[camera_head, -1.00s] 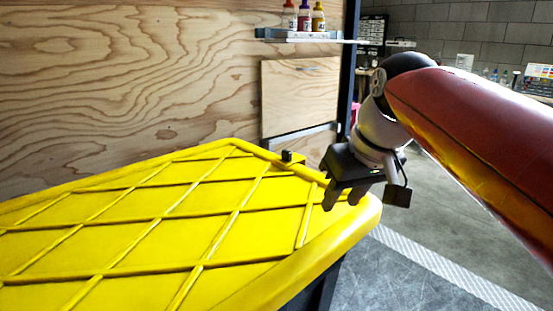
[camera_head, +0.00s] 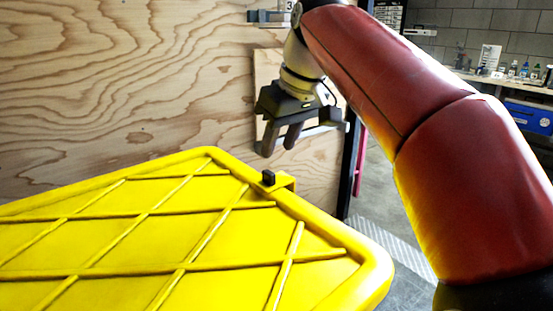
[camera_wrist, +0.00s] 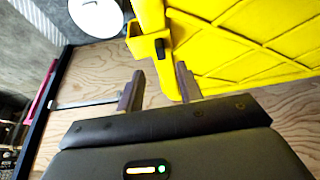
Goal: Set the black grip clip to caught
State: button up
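The black grip clip (camera_head: 268,177) is a small dark block on the far edge of the yellow ribbed lid (camera_head: 120,240), beside a yellow bracket (camera_head: 284,182). In the wrist view the clip (camera_wrist: 160,47) sits in the yellow bracket (camera_wrist: 143,47), just beyond my fingertips. My gripper (camera_head: 279,150) hangs just above and beyond the clip in the head view, fingers pointing down. In the wrist view my gripper (camera_wrist: 158,82) has its two fingers apart with nothing between them. I see no contact with the clip.
A plywood wall (camera_head: 120,80) stands behind the lid, with a wooden panel and a metal bar (camera_head: 315,132) near my gripper. A small shelf (camera_head: 268,16) is above. Open floor (camera_head: 375,235) lies to the right of the lid.

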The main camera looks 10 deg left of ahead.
aim_at(269, 173)
jog(key=b+x, duration=0.1)
jog(key=x, duration=0.6)
jog(key=shift+s+f+b, duration=0.1)
jog(key=shift+f+b, duration=0.2)
grip_shut()
